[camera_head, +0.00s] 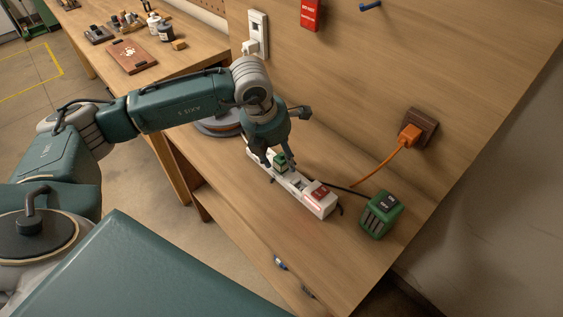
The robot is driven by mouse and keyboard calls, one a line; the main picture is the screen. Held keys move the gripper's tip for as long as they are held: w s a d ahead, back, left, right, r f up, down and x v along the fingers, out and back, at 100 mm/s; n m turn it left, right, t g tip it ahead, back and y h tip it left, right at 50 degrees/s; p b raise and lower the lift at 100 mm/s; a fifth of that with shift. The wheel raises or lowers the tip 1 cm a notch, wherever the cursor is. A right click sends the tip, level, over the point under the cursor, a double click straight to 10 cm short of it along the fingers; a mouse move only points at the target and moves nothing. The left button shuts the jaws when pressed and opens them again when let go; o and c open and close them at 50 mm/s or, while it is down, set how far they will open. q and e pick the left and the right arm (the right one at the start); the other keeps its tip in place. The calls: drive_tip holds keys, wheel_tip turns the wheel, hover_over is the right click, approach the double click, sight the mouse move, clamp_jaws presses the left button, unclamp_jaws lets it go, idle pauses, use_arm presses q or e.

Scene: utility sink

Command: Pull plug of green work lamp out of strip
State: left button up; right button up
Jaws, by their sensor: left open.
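The white power strip (324,207) lies on the bench below the upright wooden panel, with a red switch at its near end. A green plug (281,164) sits in the strip. A dark cord runs to the green work lamp (381,214), a boxy green unit on the bench to the right. My left gripper (280,162) points down over the strip with its fingers open, one to each side of the green plug. I cannot tell whether the fingers touch it. My right gripper is not in view.
An orange plug (410,135) with an orange cord sits in a brown wall socket. A white plug (250,47) is in a white outlet. A round dark object (217,127) lies behind my left arm. Bottles and a brown board (132,56) stand on the farther bench.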

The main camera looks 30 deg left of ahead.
sight(280, 157)
use_arm(q)
clamp_jaws()
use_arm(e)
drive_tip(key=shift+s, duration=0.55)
use_arm(q)
drive_tip(key=shift+r, duration=0.1)
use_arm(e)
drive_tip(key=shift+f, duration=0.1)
use_arm(q)
wheel_tip(280, 157, up, 20)
drive_tip(key=b, duration=0.3)
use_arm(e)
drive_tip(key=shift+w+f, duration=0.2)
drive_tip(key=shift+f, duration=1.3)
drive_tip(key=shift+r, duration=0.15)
